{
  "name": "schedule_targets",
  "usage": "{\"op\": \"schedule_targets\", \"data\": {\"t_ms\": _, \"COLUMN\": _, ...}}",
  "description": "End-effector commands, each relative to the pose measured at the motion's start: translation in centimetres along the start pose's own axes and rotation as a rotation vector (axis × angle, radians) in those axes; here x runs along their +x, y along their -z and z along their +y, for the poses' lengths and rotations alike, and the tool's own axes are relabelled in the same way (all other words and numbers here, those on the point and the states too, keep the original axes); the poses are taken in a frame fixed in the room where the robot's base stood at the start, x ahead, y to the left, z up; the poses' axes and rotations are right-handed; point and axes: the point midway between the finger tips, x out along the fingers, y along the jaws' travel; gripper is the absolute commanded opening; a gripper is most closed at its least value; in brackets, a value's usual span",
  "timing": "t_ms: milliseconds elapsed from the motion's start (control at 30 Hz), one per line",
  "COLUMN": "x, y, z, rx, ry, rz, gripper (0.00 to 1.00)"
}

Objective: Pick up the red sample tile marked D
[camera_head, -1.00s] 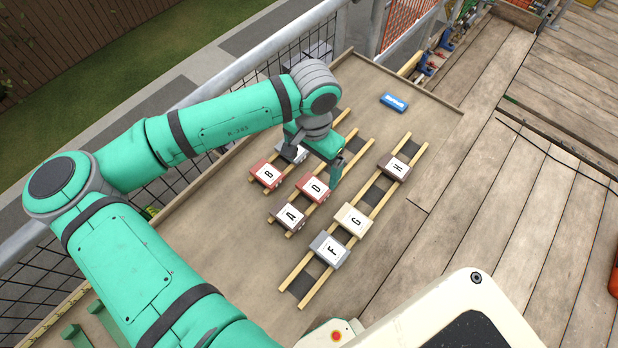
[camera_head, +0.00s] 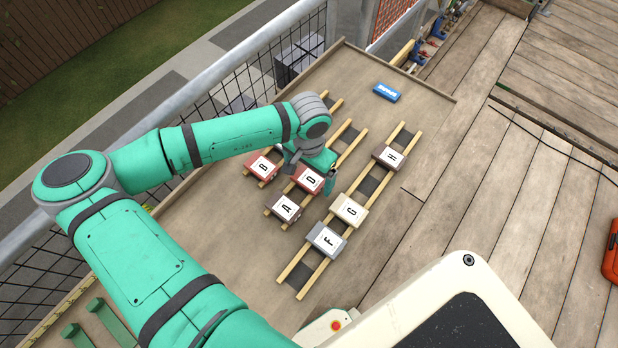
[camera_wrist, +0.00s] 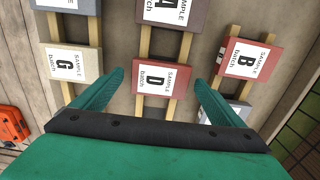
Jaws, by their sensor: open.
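The red sample tile marked D (camera_head: 309,179) lies on the middle pair of wooden battens, beyond tile A. It also shows in the wrist view (camera_wrist: 161,81), with its label facing up. My gripper (camera_head: 312,170) is over tile D in the head view and hides part of its far side. In the wrist view my gripper (camera_wrist: 160,85) is open, one finger at each side of tile D. A gap shows between each finger and the tile. Whether the fingertips are down at tile height I cannot tell.
Red tile B (camera_head: 262,168) lies to the left, tile A (camera_head: 285,207) nearer me. Tiles G (camera_head: 349,209), F (camera_head: 326,241) and H (camera_head: 388,156) sit on the right battens. A grey tile (camera_wrist: 238,112) is close to one finger. A blue block (camera_head: 386,92) lies at the back.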

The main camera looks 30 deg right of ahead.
Motion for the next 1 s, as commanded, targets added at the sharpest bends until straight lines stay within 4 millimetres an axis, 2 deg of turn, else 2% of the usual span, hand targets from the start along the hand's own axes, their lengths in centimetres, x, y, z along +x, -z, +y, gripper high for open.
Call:
{"op": "schedule_targets", "data": {"t_ms": 100, "x": 0.0, "y": 0.0, "z": 0.0, "rx": 0.0, "ry": 0.0, "rz": 0.0, "gripper": 0.92}}
{"op": "schedule_targets", "data": {"t_ms": 300, "x": 0.0, "y": 0.0, "z": 0.0, "rx": 0.0, "ry": 0.0, "rz": 0.0, "gripper": 0.44}}
{"op": "schedule_targets", "data": {"t_ms": 733, "x": -0.7, "y": 0.0, "z": -0.1, "rx": 0.0, "ry": 0.001, "rz": 0.001, "gripper": 0.44}}
{"op": "schedule_targets", "data": {"t_ms": 933, "x": -3.3, "y": 0.0, "z": 0.0, "rx": 0.002, "ry": 0.002, "rz": 0.002, "gripper": 0.44}}
{"op": "schedule_targets", "data": {"t_ms": 1000, "x": -4.4, "y": -0.5, "z": 1.0, "rx": 0.004, "ry": -0.001, "rz": 0.002, "gripper": 0.44}}
